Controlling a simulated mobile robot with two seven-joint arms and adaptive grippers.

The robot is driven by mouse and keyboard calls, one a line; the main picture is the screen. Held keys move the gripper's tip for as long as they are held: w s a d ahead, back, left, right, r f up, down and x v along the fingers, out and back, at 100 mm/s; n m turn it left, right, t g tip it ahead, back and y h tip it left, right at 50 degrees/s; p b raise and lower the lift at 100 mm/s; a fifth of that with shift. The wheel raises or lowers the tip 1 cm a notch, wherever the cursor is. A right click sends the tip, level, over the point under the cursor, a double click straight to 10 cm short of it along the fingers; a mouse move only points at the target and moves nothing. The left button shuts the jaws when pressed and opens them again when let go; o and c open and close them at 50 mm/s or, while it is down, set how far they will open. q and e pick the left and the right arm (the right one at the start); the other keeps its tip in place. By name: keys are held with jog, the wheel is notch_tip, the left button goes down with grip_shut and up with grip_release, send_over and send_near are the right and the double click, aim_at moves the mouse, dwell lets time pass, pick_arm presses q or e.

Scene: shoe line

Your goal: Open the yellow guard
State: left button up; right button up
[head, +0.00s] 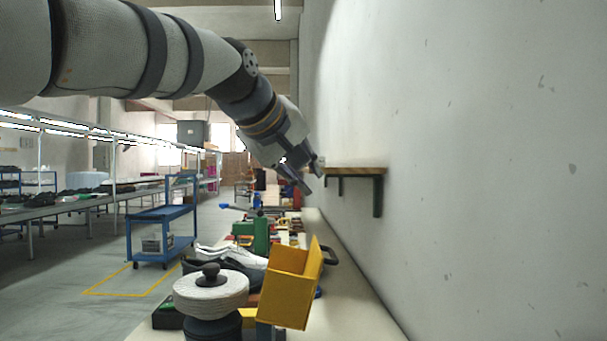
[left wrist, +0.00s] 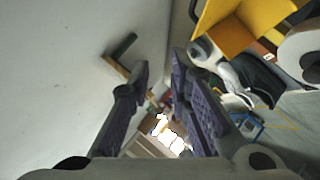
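The yellow guard (head: 286,296) is a boxy yellow cover over the bench, at the lower middle of the head view. A yellow panel with a dark loop handle (head: 330,256) stands tilted on its right side. The guard also shows at the upper right of the left wrist view (left wrist: 232,34). My left gripper (head: 305,180) is well above and beyond the guard, near the wall shelf, touching nothing that I can see. In the left wrist view its fingers (left wrist: 158,82) are spread with nothing between them. My right gripper is out of view.
A wooden wall shelf (head: 354,170) on dark brackets is close to my left gripper. A pale round wheel with a black knob (head: 211,290) stands left of the guard. Shoes (head: 230,258) and parts crowd the bench behind. The bench's right strip (head: 355,315) is bare beside the wall.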

pick_arm(q)
jog(key=shift+w+a+f, duration=0.1)
jog(key=shift+w+f, duration=0.15)
jog(key=shift+w, duration=0.05)
jog(key=shift+s+r, duration=0.1)
